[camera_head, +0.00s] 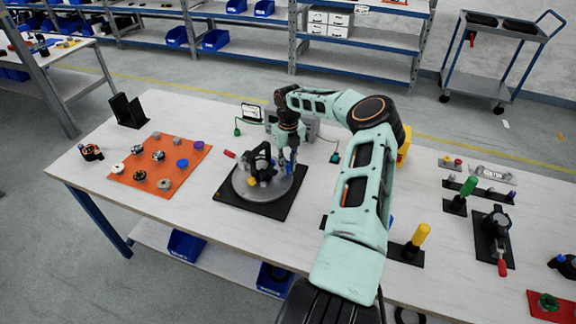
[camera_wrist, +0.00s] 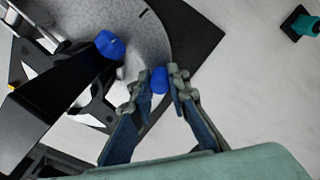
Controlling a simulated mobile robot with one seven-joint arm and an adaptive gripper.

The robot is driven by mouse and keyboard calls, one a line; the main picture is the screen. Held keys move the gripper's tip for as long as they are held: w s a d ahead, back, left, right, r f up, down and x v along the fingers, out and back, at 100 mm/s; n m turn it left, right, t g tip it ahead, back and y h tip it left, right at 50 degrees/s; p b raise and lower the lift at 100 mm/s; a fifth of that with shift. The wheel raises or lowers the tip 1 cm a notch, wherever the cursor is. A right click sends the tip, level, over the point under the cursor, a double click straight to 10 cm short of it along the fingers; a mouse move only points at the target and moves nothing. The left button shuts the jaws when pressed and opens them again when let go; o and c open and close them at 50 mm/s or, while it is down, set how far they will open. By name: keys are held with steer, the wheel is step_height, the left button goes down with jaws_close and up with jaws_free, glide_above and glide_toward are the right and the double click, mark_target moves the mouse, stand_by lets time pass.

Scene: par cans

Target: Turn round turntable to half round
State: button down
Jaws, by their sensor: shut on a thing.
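The round grey turntable (camera_head: 243,190) sits on a black square base plate (camera_head: 283,208) on the table. It carries a black fixture (camera_head: 262,160) with a yellow part beside it. In the wrist view, the turntable (camera_wrist: 150,55) shows a dark mark on its disc near the rim. A blue knob (camera_wrist: 110,44) stands near the fixture. My gripper (camera_wrist: 157,82) is shut on a second blue knob (camera_wrist: 159,80) at the disc's edge. In the head view, my gripper (camera_head: 287,165) is over the turntable's far right side, and its fingertips are partly hidden.
An orange mat (camera_head: 140,172) with several small parts lies left of the turntable. A red-ended item (camera_head: 230,154) lies behind it. A yellow-handled tool (camera_head: 416,240) and a green-handled tool (camera_head: 466,190) stand at right. Bare table lies between mat and base plate.

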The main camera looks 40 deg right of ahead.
steer(key=c, duration=1.8)
jaws_free()
steer(key=shift+c, duration=0.2)
steer(key=shift+r, duration=0.1)
step_height(320, 180, up, 12)
steer(key=shift+d, duration=0.1)
steer(key=shift+c, duration=0.3)
